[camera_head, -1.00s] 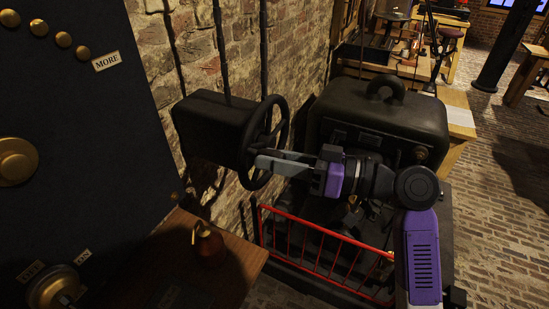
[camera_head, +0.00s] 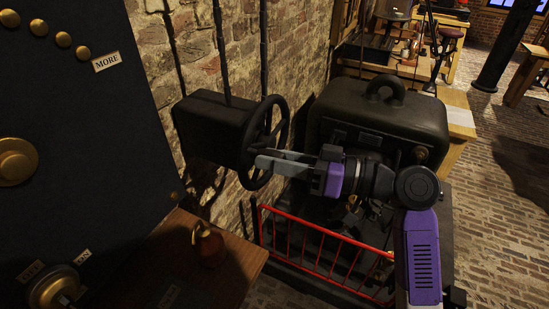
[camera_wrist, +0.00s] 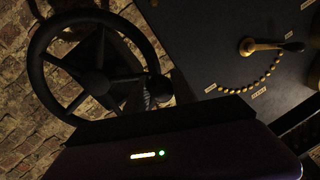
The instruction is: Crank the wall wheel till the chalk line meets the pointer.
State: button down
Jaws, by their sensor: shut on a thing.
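The black spoked wall wheel (camera_head: 269,125) is mounted on the side of a dark box (camera_head: 211,123) on the brick wall. In the wrist view the wheel (camera_wrist: 97,84) fills the left, with a dark round handle knob (camera_wrist: 158,88) at its right rim. My gripper (camera_head: 262,161) reaches from the right to the wheel's rim. Its grey fingers are shut on what appears to be the wheel's handle, which they mostly hide in the head view. I cannot make out a chalk line or a pointer in either view.
A dark rounded machine (camera_head: 378,125) stands behind my arm, with a red railing (camera_head: 322,247) below. A dark panel (camera_head: 75,130) with brass studs fills the left. A small copper-coloured vessel (camera_head: 208,246) sits on a wooden bench (camera_head: 239,258).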

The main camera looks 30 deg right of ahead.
aim_at(263, 111)
jog(key=shift+r, duration=0.15)
jog(key=shift+w+d+r+m+p, duration=0.2)
jog(key=shift+d+r+m+p, duration=0.1)
jog(key=shift+r+m+p, duration=0.45)
jog(key=shift+w+d+r+m+p, duration=0.3)
jog(key=shift+r+m+p, duration=0.1)
jog(key=shift+m, duration=0.25)
jog(key=shift+w+d+r+m+p, duration=0.15)
jog(key=shift+d+r+m+p, duration=0.2)
jog(key=shift+m, duration=0.25)
jog(key=shift+w+d+r+m+t+p, duration=0.3)
jog(key=shift+w+d+m+p, duration=0.2)
jog(key=shift+m, duration=0.45)
jog(key=shift+w+d+r+m+t+p, duration=0.25)
jog(key=shift+w+d+r+m+p, duration=0.1)
jog(key=shift+d+m, duration=0.45)
jog(key=shift+w+d+r+m+t+p, duration=0.25)
jog(key=shift+w+d+r+m+p, duration=0.15)
jog(key=shift+m, duration=0.65)
jog(key=shift+f, duration=0.1)
jog(key=c, duration=1.1)
grip_release()
jog(key=shift+o, duration=0.2)
